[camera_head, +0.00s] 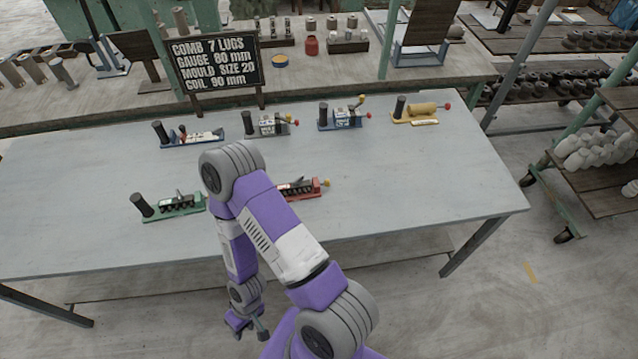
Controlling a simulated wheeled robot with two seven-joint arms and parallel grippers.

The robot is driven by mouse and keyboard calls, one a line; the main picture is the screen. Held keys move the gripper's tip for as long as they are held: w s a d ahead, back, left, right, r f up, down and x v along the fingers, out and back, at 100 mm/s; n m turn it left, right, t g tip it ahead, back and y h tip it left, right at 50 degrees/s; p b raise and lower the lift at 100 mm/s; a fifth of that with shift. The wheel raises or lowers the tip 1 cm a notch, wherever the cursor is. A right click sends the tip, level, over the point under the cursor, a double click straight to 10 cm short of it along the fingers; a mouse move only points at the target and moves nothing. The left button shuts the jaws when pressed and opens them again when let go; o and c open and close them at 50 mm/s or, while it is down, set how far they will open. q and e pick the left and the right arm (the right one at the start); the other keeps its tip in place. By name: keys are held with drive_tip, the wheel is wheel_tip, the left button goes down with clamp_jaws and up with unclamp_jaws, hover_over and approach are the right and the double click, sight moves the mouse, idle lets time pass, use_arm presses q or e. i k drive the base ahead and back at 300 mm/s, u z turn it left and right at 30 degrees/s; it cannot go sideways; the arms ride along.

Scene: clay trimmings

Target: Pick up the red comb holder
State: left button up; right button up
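The red comb holder (313,190) lies on the grey table (420,185), near the middle of its front part. My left gripper is not in view.
A green holder (178,208) stands left of my arm. Blue (192,138), grey (268,126), second blue (342,119) and yellow (415,114) holders line the back. A sign (217,66) stands behind them. The table's right part is clear.

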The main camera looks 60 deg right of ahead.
sight(291, 193)
drive_tip(key=k, duration=1.75)
drive_tip(key=z, duration=1.25)
drive_tip(key=k, duration=0.55)
drive_tip(key=u, duration=0.85)
drive_tip(key=i, duration=1.25)
drive_tip(key=z, duration=0.35)
drive_tip(key=i, duration=1.1)
drive_tip(key=z, duration=1)
